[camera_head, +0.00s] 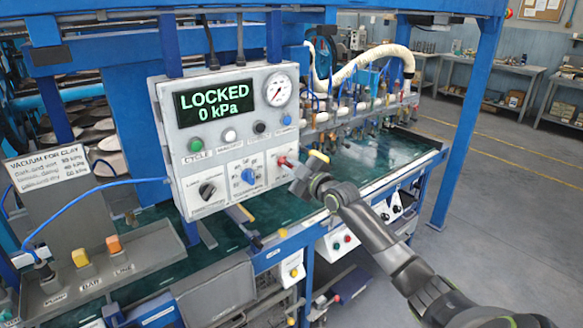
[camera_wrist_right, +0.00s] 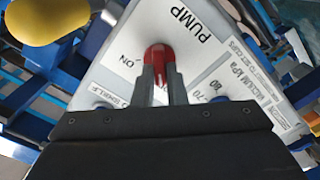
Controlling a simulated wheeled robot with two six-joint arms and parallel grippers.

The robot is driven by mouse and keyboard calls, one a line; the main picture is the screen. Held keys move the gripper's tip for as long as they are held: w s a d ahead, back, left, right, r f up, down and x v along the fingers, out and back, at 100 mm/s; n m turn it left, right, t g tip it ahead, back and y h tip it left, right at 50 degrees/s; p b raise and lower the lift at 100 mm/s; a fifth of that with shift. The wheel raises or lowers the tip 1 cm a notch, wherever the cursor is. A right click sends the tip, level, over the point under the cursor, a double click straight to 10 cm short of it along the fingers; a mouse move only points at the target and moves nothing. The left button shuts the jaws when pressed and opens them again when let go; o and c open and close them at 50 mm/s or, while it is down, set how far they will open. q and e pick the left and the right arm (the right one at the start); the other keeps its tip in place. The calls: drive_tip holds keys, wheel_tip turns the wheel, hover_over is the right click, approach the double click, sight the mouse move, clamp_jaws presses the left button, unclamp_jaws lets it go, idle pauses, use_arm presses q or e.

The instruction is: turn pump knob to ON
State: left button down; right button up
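The pump knob is red (camera_head: 284,162) and sits at the right of the grey control box (camera_head: 213,213) in the head view. In the right wrist view the red knob (camera_wrist_right: 159,54) stands under the word PUMP, with an ON mark to its left. My right gripper (camera_wrist_right: 161,83) has its narrow fingers close together, with red showing between them; they appear closed on the knob. The fingers hide its lower part. In the head view my right gripper (camera_head: 299,172) is at the knob. My left gripper is not in view.
The box display (camera_head: 215,103) reads LOCKED and 0 kPa, beside a round gauge (camera_head: 278,90). A blue knob (camera_head: 248,176) and a black knob (camera_head: 207,190) are left of the pump knob. A yellow rounded part (camera_head: 318,156) is close to my right gripper.

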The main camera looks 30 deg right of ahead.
clamp_jaws()
drive_tip(key=shift+m, duration=0.3)
drive_tip(key=m, duration=0.2)
drive_tip(key=shift+d+m, duration=0.1)
drive_tip(key=shift+m, duration=0.3)
drive_tip(key=m+p, duration=0.1)
drive_tip(key=m, duration=0.3)
drive_tip(key=shift+d+m, duration=0.1)
drive_tip(key=shift+m, duration=0.2)
drive_tip(key=shift+d+m+p, duration=0.2)
drive_tip(key=shift+m+p, duration=1.35)
drive_tip(key=shift+m, duration=3.35)
drive_tip(key=shift+f, duration=0.1)
drive_tip(key=o, duration=0.6)
unclamp_jaws()
